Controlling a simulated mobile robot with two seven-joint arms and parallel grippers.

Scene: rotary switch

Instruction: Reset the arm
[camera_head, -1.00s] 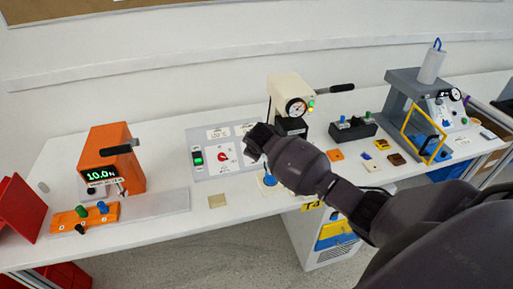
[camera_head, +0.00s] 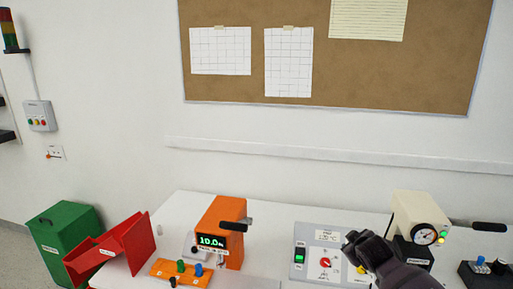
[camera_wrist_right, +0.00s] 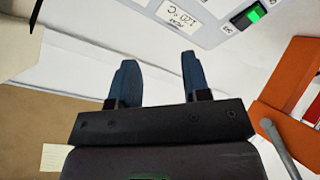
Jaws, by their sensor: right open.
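The grey control panel (camera_head: 309,272) lies on the white table with a red rotary knob (camera_head: 325,262) on a white label. A lit green rocker switch (camera_head: 299,256) is at the panel's left; it also shows at the top of the wrist view (camera_wrist_right: 256,12). A "120 °C" label (camera_wrist_right: 178,14) is beside it there. My right gripper (camera_head: 353,239) is over the panel's right part, just right of the red knob, and hides part of the panel. In the wrist view its two blue fingers (camera_wrist_right: 158,75) are apart with nothing between them. My left gripper is out of view.
An orange device (camera_head: 222,225) reading 10.0 stands left of the panel. A cream press with a gauge (camera_head: 420,225) stands close to the right of my gripper. A red tray (camera_head: 110,250) and green bin (camera_head: 66,235) are at the far left. A corkboard (camera_head: 390,65) hangs on the wall.

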